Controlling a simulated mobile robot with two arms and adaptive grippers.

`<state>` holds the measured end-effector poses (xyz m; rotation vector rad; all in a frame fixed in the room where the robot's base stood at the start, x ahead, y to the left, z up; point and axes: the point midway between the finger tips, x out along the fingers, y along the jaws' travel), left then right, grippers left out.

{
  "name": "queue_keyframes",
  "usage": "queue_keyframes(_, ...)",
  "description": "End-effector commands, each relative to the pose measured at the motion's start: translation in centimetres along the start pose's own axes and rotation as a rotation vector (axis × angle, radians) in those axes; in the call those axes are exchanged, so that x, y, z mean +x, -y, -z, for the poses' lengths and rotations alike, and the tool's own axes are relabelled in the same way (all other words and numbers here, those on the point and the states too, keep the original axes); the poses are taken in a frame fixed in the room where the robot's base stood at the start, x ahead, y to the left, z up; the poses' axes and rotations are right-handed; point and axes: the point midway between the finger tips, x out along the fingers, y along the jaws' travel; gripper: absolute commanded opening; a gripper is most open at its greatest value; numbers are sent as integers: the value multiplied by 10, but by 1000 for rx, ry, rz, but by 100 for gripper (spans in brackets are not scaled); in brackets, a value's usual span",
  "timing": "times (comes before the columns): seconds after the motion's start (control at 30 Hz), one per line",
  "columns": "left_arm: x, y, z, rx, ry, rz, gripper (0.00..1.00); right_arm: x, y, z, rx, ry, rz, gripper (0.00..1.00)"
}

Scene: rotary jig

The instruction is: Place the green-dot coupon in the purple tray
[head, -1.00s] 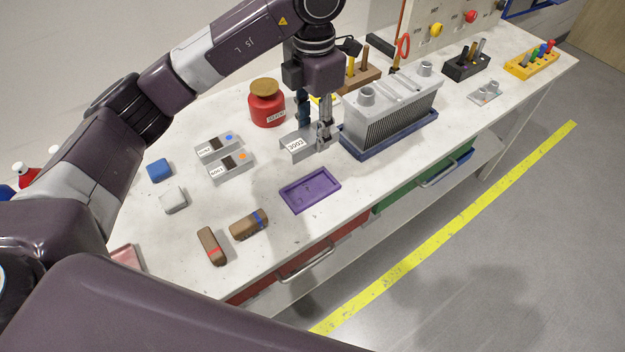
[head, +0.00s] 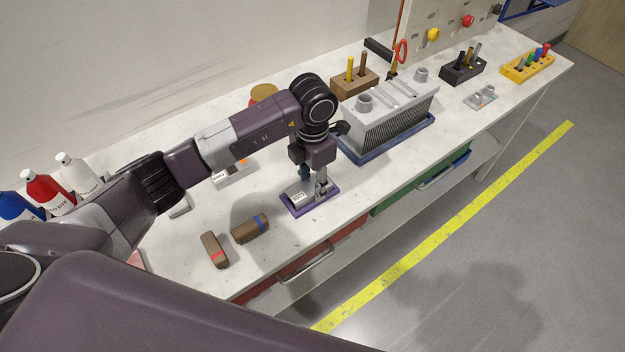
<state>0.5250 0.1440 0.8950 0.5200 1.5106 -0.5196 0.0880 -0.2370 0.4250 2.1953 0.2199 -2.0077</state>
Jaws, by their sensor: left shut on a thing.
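My left gripper (head: 321,193) points down over the purple tray (head: 313,210). It is shut on a grey coupon with a white label (head: 298,197), held at its right end. The coupon is over or inside the tray; I cannot tell whether it touches the floor of it. No green dot shows on it, as the gripper covers that end. A similar grey labelled piece with an orange dot (head: 233,172) lies behind, partly hidden by my arm. My right gripper is out of view.
Two brown blocks, one with a red band (head: 215,250) and one with a blue band (head: 251,228), lie left of the tray. A grey finned block (head: 395,122) in a blue tray stands behind right. The bench's front edge is close.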

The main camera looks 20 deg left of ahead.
Motion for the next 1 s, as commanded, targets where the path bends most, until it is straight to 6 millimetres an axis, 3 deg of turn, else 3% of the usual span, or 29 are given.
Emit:
queue_keyframes(0.43, 8, 0, -1, 0, 3, -1, 7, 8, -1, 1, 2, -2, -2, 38)
queue_keyframes(0.47, 8, 0, -1, 0, 2, -1, 37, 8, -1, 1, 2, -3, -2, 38)
queue_keyframes(0.6, 8, 0, 0, 0, 0, 0, 52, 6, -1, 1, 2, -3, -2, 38)
queue_keyframes(1.0, 7, -1, 0, -1, 0, -1, 53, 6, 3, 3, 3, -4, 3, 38)
